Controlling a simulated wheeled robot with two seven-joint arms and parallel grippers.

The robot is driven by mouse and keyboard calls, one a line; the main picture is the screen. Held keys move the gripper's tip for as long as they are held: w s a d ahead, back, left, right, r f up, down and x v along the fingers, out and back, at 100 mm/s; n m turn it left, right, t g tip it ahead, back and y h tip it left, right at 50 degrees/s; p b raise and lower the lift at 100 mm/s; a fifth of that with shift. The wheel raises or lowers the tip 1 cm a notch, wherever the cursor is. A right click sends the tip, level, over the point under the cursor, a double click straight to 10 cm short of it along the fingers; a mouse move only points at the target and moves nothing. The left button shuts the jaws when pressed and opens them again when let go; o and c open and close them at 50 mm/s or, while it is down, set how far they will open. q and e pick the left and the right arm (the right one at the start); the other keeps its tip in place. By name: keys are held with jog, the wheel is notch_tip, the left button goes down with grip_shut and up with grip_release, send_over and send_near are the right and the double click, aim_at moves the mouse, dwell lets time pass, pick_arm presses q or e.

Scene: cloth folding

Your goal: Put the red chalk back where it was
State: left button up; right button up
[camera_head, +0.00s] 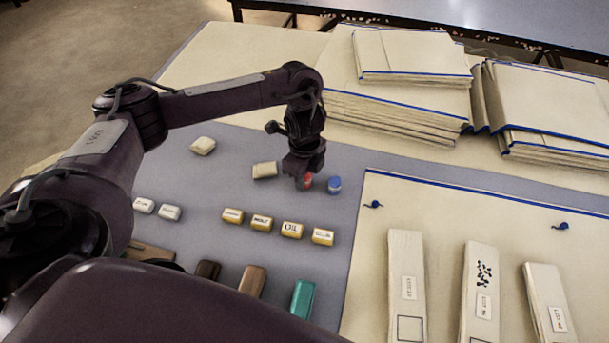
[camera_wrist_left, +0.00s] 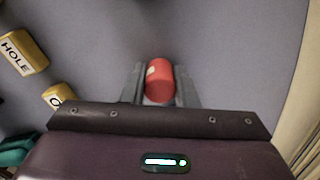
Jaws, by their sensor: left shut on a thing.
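The red chalk (camera_head: 306,181) is a short red cylinder with a pale label. In the left wrist view the red chalk (camera_wrist_left: 159,80) sits between the two fingers of my left gripper (camera_wrist_left: 160,88), which is shut on it. In the head view my left gripper (camera_head: 303,172) points down at the grey mat and partly hides the chalk. I cannot tell whether the chalk touches the mat. A blue chalk (camera_head: 334,185) stands just to its right, and a cream block (camera_head: 265,170) lies just to its left. My right gripper is not in view.
Several yellow labelled blocks (camera_head: 262,222) lie in a row nearer to me. Two white blocks (camera_head: 157,208) lie left of them. A teal block (camera_head: 302,299) lies in front. Folded cloth stacks (camera_head: 400,110) stand behind. Cream cloth (camera_head: 450,210) with labelled strips lies right.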

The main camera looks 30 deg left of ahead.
pick_arm(q)
jog(key=o, duration=0.9)
jog(key=shift+f, duration=0.1)
notch_tip(320, 180, up, 11)
jog(key=p, duration=0.4)
jog(key=shift+r+p, duration=0.2)
jog(key=shift+p, duration=0.2)
jog(key=shift+r, duration=0.45)
